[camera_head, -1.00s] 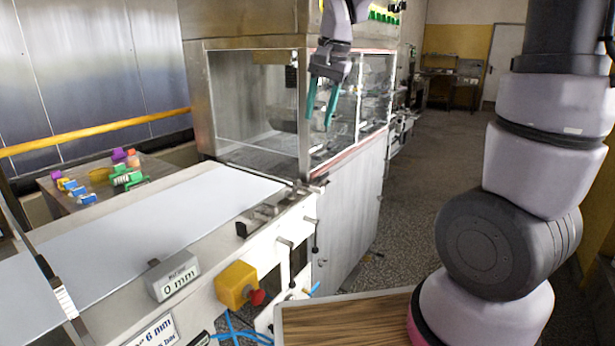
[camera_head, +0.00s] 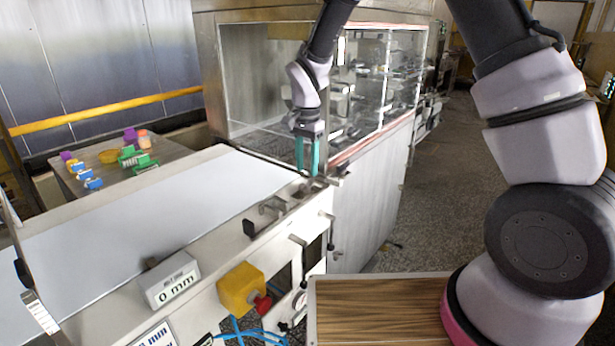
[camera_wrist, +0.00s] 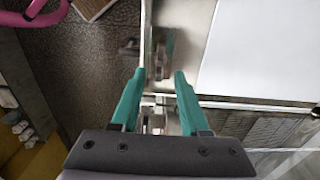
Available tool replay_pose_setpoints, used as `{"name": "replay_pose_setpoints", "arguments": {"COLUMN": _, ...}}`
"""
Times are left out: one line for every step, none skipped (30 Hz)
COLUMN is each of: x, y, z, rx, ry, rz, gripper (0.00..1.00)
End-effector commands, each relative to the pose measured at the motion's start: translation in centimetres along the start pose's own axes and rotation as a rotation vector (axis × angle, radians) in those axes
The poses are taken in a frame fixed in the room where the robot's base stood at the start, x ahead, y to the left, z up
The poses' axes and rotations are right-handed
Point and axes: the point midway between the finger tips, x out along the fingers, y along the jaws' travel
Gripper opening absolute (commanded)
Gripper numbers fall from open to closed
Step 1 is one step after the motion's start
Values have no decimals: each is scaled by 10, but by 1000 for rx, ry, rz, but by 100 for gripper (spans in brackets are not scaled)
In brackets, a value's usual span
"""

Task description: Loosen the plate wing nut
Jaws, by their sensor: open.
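My gripper (camera_head: 307,170) is open and points down over the near edge of the enrober, by the end of the white belt (camera_head: 170,220). In the wrist view my gripper (camera_wrist: 160,76) has its two teal fingers apart with nothing held. Small metal fittings (camera_wrist: 152,120) show below and between the fingers. A metal bracket with a dark handle (camera_head: 266,213) sits on the machine's side rail, left of and nearer than the gripper; it also shows in the wrist view (camera_wrist: 160,52), beyond the fingertips. I cannot make out which fitting is the plate wing nut.
A glazed cabinet (camera_head: 262,75) stands just behind my gripper. A display reading 0 mm (camera_head: 172,280) and a yellow box with a red button (camera_head: 243,288) are on the near side. A side table (camera_head: 165,157) holds several coloured items. The floor (camera_head: 440,190) at right is clear.

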Motion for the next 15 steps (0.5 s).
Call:
{"name": "replay_pose_setpoints", "arguments": {"x": 10, "y": 1, "z": 0, "rx": -1, "ry": -1, "rz": 3, "gripper": 45}}
{"name": "replay_pose_setpoints", "arguments": {"x": 15, "y": 1, "z": 0, "rx": -1, "ry": -1, "rz": 4, "gripper": 45}}
{"name": "replay_pose_setpoints", "arguments": {"x": 21, "y": 1, "z": 0, "rx": -1, "ry": -1, "rz": 3, "gripper": 45}}
{"name": "replay_pose_setpoints", "arguments": {"x": 25, "y": 1, "z": 0, "rx": 0, "ry": -1, "rz": 3, "gripper": 45}}
{"name": "replay_pose_setpoints", "arguments": {"x": 28, "y": 1, "z": 0, "rx": 1, "ry": -2, "rz": 2, "gripper": 45}}
{"name": "replay_pose_setpoints", "arguments": {"x": 32, "y": 0, "z": 0, "rx": 0, "ry": -1, "rz": 1, "gripper": 45}}
{"name": "replay_pose_setpoints", "arguments": {"x": 34, "y": 0, "z": 0, "rx": 0, "ry": -1, "rz": 1, "gripper": 45}}
{"name": "replay_pose_setpoints", "arguments": {"x": 36, "y": 0, "z": 0, "rx": 1, "ry": -1, "rz": 1, "gripper": 45}}
{"name": "replay_pose_setpoints", "arguments": {"x": 38, "y": 0, "z": 0, "rx": 1, "ry": -1, "rz": 1, "gripper": 45}}
{"name": "replay_pose_setpoints", "arguments": {"x": 39, "y": 0, "z": 0, "rx": 0, "ry": -1, "rz": 1, "gripper": 45}}
{"name": "replay_pose_setpoints", "arguments": {"x": 40, "y": 0, "z": 0, "rx": 0, "ry": -1, "rz": 0, "gripper": 45}}
{"name": "replay_pose_setpoints", "arguments": {"x": 41, "y": 0, "z": 0, "rx": 0, "ry": -1, "rz": 0, "gripper": 45}}
{"name": "replay_pose_setpoints", "arguments": {"x": 41, "y": 0, "z": 0, "rx": 0, "ry": -1, "rz": -1, "gripper": 45}}
{"name": "replay_pose_setpoints", "arguments": {"x": 41, "y": 0, "z": 0, "rx": 0, "ry": 0, "rz": -1, "gripper": 45}}
{"name": "replay_pose_setpoints", "arguments": {"x": 41, "y": 0, "z": 0, "rx": 0, "ry": 0, "rz": -1, "gripper": 45}}
